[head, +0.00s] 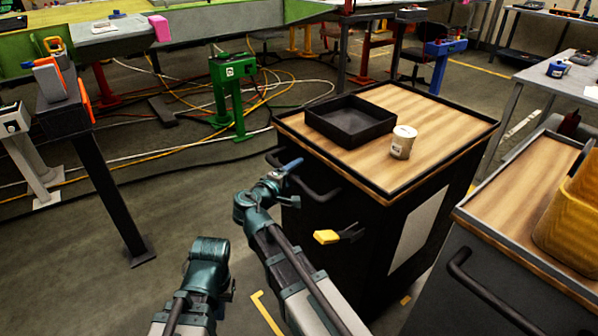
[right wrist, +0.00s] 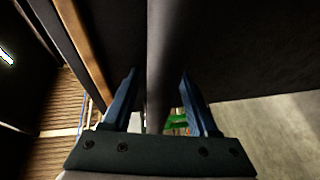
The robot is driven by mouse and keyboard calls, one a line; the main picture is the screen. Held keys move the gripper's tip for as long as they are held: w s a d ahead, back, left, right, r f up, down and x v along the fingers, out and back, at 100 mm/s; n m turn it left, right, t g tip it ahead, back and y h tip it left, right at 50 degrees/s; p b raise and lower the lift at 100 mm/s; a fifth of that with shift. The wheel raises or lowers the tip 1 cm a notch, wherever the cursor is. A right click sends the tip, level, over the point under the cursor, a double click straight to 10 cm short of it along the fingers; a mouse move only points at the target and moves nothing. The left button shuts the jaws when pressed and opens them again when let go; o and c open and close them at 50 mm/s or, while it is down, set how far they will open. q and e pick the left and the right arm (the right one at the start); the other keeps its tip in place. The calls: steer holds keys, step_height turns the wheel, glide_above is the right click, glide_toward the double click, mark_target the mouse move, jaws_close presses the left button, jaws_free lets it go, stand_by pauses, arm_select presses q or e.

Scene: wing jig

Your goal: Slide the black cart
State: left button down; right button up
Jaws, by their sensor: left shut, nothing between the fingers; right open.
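The black cart (head: 335,240) stands in the middle of the head view, with a wooden top and dark rim. A black bar handle (head: 317,190) sticks out from its near left side. My right gripper (head: 287,168) is at this handle, fingers open. In the right wrist view, the dark handle bar (right wrist: 160,60) runs between the two blue fingers (right wrist: 155,105), with gaps visible beside it. My left gripper (head: 226,287) is low and left of the cart, apart from it; its fingers are mostly hidden. It is shut and empty.
A black tray (head: 350,121) and a can (head: 403,142) stand on the cart top. A second cart (head: 480,225) with a yellow bin (head: 570,220) is close on the right. Cables (head: 180,148) and a green stand (head: 227,90) lie beyond left. Floor left of the cart is open.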

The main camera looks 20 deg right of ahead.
jaws_close()
stand_by(1.3)
